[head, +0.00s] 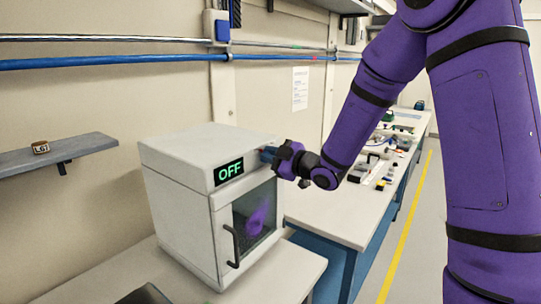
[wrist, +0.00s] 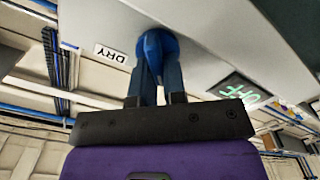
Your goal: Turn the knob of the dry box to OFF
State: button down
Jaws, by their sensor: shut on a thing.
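The dry box (head: 178,152) is a white cabinet with a glass door and a dark handle, standing on a bench in the head view. Its display (head: 229,171) reads OFF in green; the display also shows in the wrist view (wrist: 240,91). The knob (wrist: 156,44) is blue and sits on the front panel, beside a white label (wrist: 111,53) reading DRY. My gripper (wrist: 158,66) is shut on the knob, with a finger on each side. In the head view my gripper (head: 270,153) is at the upper right of the box front and hides most of the knob.
A long bench (head: 335,220) with several small items runs back to the right of the box. A wall shelf (head: 60,154) holding a small block is at the left. A floor aisle with a yellow line (head: 396,255) lies at the right.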

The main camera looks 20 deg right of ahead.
jog(key=shift+f+n, duration=0.1)
jog(key=shift+n, duration=0.4)
jog(key=c, duration=1.2)
grip_release()
jog(key=shift+s, duration=0.1)
jog(key=v, duration=1)
jog(key=shift+s+d, duration=0.2)
jog(key=shift+s, duration=0.05)
